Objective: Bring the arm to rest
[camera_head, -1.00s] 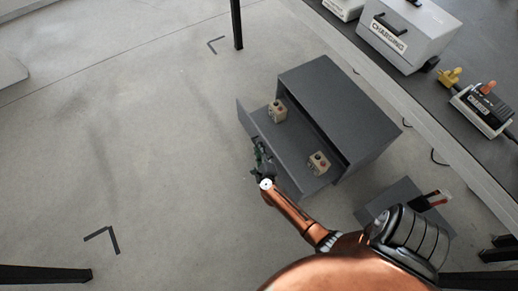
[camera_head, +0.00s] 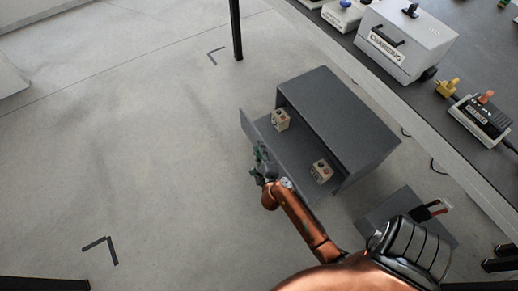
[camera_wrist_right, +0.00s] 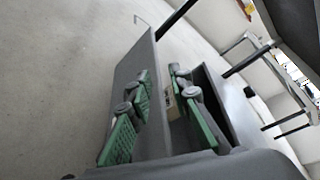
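My right arm, copper coloured, reaches up from the bottom of the head view. Its right gripper (camera_head: 260,163) is at the front panel of a pulled-out drawer (camera_head: 290,150) in a dark grey cabinet (camera_head: 335,110). In the right wrist view the right gripper (camera_wrist_right: 160,112) has its green-padded fingers apart. Whether the gripper touches the panel cannot be told. My left gripper is not in view.
Two beige boxes (camera_head: 280,119) (camera_head: 321,171) sit in the drawer. A dark bench (camera_head: 455,80) at the right carries a white charging box (camera_head: 405,45) and a small device (camera_head: 480,118). A low grey box (camera_head: 385,212) stands near the arm. Floor at left is clear.

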